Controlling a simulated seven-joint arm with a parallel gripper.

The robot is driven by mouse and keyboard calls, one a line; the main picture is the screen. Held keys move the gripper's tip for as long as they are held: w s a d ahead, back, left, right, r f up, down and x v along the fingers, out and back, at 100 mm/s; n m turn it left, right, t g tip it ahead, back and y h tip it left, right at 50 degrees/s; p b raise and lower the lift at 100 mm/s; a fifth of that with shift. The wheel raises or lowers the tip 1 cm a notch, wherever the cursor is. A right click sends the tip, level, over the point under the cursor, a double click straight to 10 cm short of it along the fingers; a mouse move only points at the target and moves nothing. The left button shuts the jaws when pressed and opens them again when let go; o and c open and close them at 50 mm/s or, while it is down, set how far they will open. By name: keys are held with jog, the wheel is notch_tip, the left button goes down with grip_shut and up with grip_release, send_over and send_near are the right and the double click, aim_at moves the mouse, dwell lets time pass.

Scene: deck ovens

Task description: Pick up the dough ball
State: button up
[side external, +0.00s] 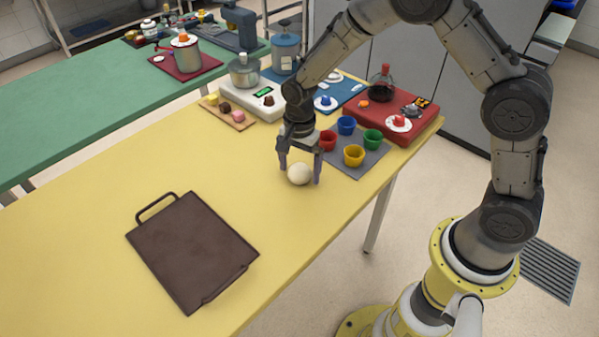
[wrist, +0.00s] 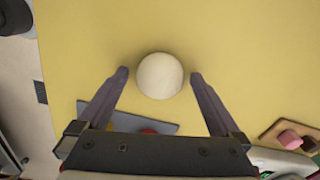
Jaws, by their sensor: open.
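The dough ball (side external: 300,174) is a cream-white sphere on the yellow table (side external: 110,170). It also shows in the wrist view (wrist: 160,76), at the upper middle. My gripper (side external: 299,178) is low over the table with its fingers spread on either side of the ball. In the wrist view my gripper (wrist: 160,76) is open, with a gap between each fingertip and the ball. Nothing is held. I cannot tell exactly how high the fingertips are above the table.
A grey mat (side external: 372,163) with red, blue, green and yellow cups lies just behind the ball. A red box (side external: 392,112) and a white scale (side external: 252,101) stand further back. A dark brown tray (side external: 192,250) lies at front left. Yellow table left of the ball is clear.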

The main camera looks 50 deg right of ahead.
jog(key=shift+f, duration=0.15)
jog(key=c, duration=1.4)
